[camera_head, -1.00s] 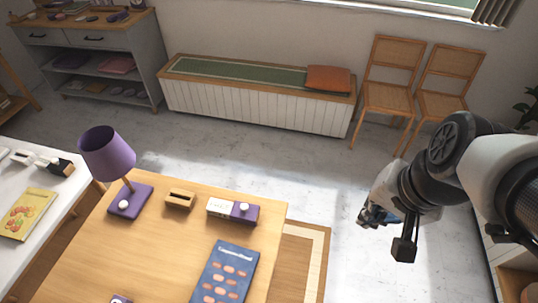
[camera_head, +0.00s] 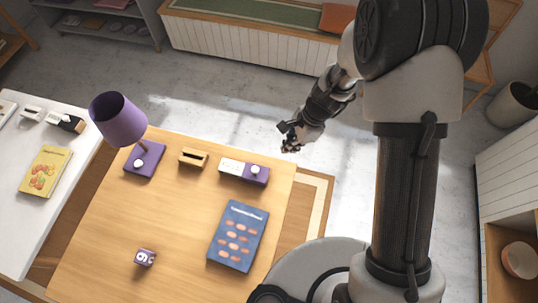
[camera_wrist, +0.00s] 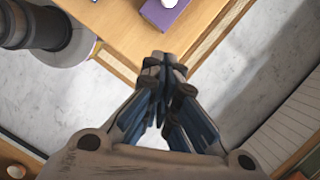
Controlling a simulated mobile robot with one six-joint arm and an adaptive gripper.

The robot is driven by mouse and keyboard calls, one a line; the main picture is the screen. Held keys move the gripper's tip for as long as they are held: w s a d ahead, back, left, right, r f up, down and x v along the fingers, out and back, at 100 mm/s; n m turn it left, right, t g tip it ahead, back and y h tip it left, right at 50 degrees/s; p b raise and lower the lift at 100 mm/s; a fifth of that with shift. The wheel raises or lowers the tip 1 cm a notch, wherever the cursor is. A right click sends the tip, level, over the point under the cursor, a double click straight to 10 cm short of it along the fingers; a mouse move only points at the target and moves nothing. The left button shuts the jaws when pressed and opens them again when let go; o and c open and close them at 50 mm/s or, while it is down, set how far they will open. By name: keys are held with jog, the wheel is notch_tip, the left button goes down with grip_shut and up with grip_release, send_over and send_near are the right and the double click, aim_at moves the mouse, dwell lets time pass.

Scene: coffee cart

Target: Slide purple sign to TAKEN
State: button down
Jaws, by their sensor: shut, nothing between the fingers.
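The purple sign (camera_head: 257,178) is a low block near the far right corner of the wooden table (camera_head: 130,225). Its left part is white with lettering too small to read; its right part is purple with a round white knob (camera_head: 255,170). In the wrist view, the purple end of the sign (camera_wrist: 166,16) and its knob show at the top edge, cut off by the frame. My gripper (camera_head: 290,147) is shut and empty, just beyond the table's far right corner, right of the sign and apart from it. Its closed fingertips (camera_wrist: 157,62) show in the wrist view.
A white table (camera_head: 25,225) is at left, a bench (camera_head: 250,38) behind. Open floor lies between table and bench.

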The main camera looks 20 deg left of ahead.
jog(key=shift+s, duration=0.1)
jog(key=b, duration=0.4)
send_near(264, 170)
jog(key=f, duration=0.1)
jog(key=d+f, duration=0.1)
jog(key=f, duration=0.1)
jog(key=w+d+f, duration=0.1)
jog(key=shift+w+d+f, duration=0.1)
jog(key=shift+w+f, duration=0.05)
jog(key=shift+f, duration=0.25)
jog(key=shift+s+a, duration=0.35)
jog(key=shift+a, duration=0.2)
jog(key=shift+s+a, duration=0.3)
jog(key=shift+a, duration=0.25)
jog(key=shift+s+a, duration=0.35)
jog(key=shift+a, duration=0.15)
jog(key=a+p, duration=0.1)
jog(key=a, duration=0.2)
jog(key=a+p, duration=0.1)
jog(key=a, duration=0.2)
jog(key=s+a+p, duration=0.1)
jog(key=a, duration=0.2)
jog(key=shift+a, duration=0.25)
jog(key=shift+d, duration=0.1)
